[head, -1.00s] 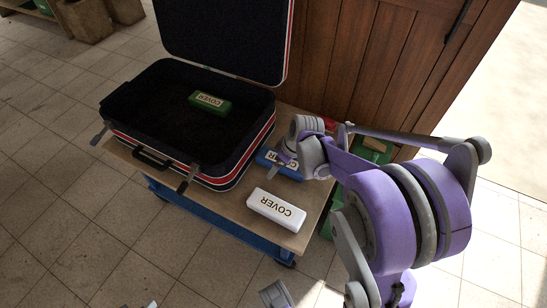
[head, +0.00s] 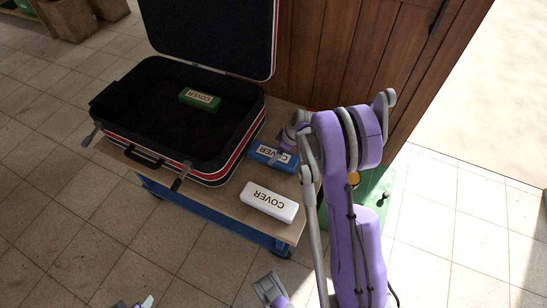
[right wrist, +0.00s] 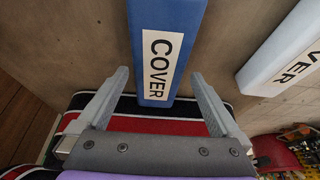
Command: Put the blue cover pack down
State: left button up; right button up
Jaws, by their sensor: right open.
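The blue cover pack (head: 265,154) lies on the table top, right of the suitcase. In the right wrist view the blue pack (right wrist: 170,20) has its label end between the fingers of my right gripper (right wrist: 160,74), with a gap visible on both sides. This gripper (head: 284,154) is open at the pack in the head view, where its arm partly hides it. The white cover pack (head: 268,201) lies nearer the table's front edge. The green cover pack (head: 200,100) lies in the open suitcase (head: 217,170). A small part at the bottom edge may be my left gripper (head: 144,302); its jaws are unclear.
The suitcase wall and red stripe (right wrist: 185,128) are close to my right gripper. A wooden cabinet (head: 340,60) stands behind the table (head: 215,206). A green crate (head: 374,195) is on the floor at the right, partly behind my arm. The front tiles are mostly clear.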

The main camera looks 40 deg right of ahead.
aim_at(273, 154)
jog(key=x, duration=0.4)
jog(key=shift+w+r, duration=0.1)
jog(key=shift+w, duration=0.05)
jog(key=shift+r, duration=0.1)
jog(key=c, duration=1.6)
